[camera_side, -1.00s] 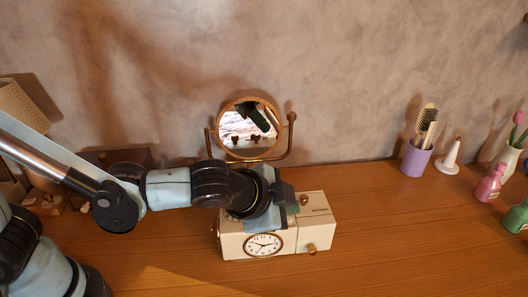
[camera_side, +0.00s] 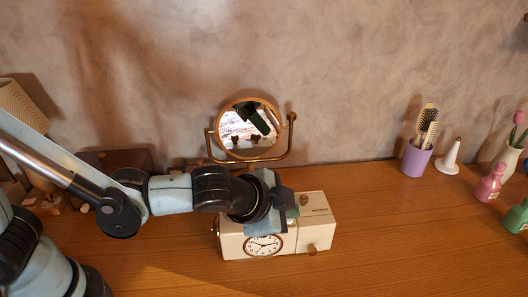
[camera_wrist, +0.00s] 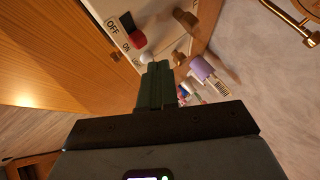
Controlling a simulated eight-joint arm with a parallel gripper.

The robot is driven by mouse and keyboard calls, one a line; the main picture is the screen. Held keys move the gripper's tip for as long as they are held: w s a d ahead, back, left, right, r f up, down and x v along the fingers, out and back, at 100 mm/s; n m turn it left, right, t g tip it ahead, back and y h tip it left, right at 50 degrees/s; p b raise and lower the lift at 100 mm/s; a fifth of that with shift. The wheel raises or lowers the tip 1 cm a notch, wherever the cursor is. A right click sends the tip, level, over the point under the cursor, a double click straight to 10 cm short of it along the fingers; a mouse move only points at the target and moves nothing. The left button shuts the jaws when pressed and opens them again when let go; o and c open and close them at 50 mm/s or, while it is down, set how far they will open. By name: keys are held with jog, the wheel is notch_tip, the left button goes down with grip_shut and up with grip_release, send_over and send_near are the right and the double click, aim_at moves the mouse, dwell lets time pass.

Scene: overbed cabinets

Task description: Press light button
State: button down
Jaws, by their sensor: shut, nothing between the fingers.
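A cream clock box (camera_side: 318,235) stands on the wooden table, with a round clock face (camera_side: 263,246) on its front. In the wrist view its panel (camera_wrist: 112,12) carries "OFF" and "ON" lettering, a red-and-black switch (camera_wrist: 133,30) and a small white round button (camera_wrist: 146,58). My gripper (camera_side: 292,207) is over the top of the box in the side view. In the wrist view its green fingers (camera_wrist: 157,68) are shut and empty, with their tips close to the white button. I cannot tell whether they touch it.
A round mirror (camera_side: 249,131) on a brass stand is just behind the box. Brown knobs (camera_wrist: 185,18) are on the panel beside the switch. A purple cup with brushes (camera_side: 415,159), a white cone (camera_side: 450,158) and bottles stand at right. The table between is clear.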

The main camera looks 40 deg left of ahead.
jog(key=shift+f, duration=0.15)
dwell(0.4)
jog(key=shift+r, duration=0.85)
jog(key=shift+r, duration=2.5)
jog(key=a+n, duration=0.1)
jog(key=a, duration=0.2)
jog(key=a+n, duration=0.1)
jog(key=a, duration=0.3)
jog(key=s+a+n+g+y, duration=0.1)
jog(key=a+n, duration=0.1)
jog(key=a, duration=0.1)
jog(key=shift+s+a+f, duration=0.1)
jog(key=shift+a+f, duration=0.05)
jog(key=shift+a, duration=0.1)
jog(key=s+a+f+n, duration=0.1)
jog(key=s+a+n, duration=0.1)
jog(key=a, duration=0.3)
jog(key=s+a+n+g, duration=0.1)
jog(key=s+a+n, duration=0.2)
jog(key=a+n, duration=0.1)
jog(key=shift+s+a+f+n, duration=0.3)
jog(key=shift+a+f+n, duration=0.1)
jog(key=shift+a, duration=0.35)
